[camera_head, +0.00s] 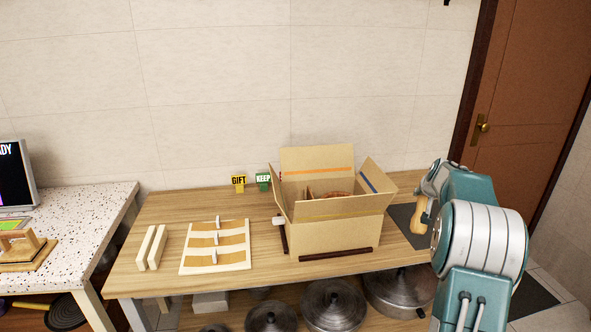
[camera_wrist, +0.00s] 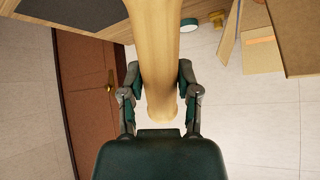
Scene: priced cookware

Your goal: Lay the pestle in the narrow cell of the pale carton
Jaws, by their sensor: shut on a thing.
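The pestle (camera_wrist: 156,50) is a smooth pale wooden rod with a rounded end. My gripper (camera_wrist: 160,88) is shut around it near that end, and the rest runs out of the top of the wrist view. In the head view my gripper (camera_head: 431,190) is right of the carton, with the pestle (camera_head: 423,213) hanging roughly upright over the dark mat. The pale carton (camera_head: 335,236) stands on the table with its flaps open. A divider and a reddish-brown thing show inside; the narrow cell cannot be made out. Carton flaps (camera_wrist: 293,35) show at the upper right of the wrist view.
Dark bars (camera_head: 336,254) lie along the carton's front and left sides. Left of it is a pale rack (camera_head: 215,258) with tan strips, then two pale bars (camera_head: 151,247). GIFT (camera_head: 238,183) and KEEP (camera_head: 263,181) signs stand behind. A dark mat (camera_head: 410,222) lies right of the carton.

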